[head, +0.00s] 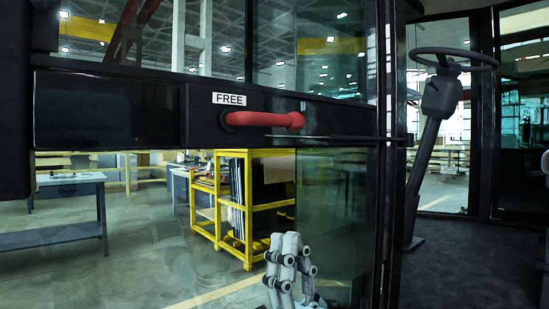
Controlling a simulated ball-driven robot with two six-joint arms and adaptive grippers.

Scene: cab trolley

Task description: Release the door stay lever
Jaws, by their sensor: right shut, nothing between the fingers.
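A red lever (262,119) lies nearly level on the black crossbar (150,112) of a glass door. A white label (229,99) above its left end reads "FREE". My right gripper (287,240) is at the bottom centre, grey and pointing up, well below the lever and apart from it. Its fingers are together and hold nothing. My left gripper is not in the picture.
A dark upright door frame (385,190) stands right of the lever. Beyond it are a steering wheel (453,58) on a slanted column and a dark cab floor. Through the glass show a yellow trolley (248,205) and a grey table (70,180).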

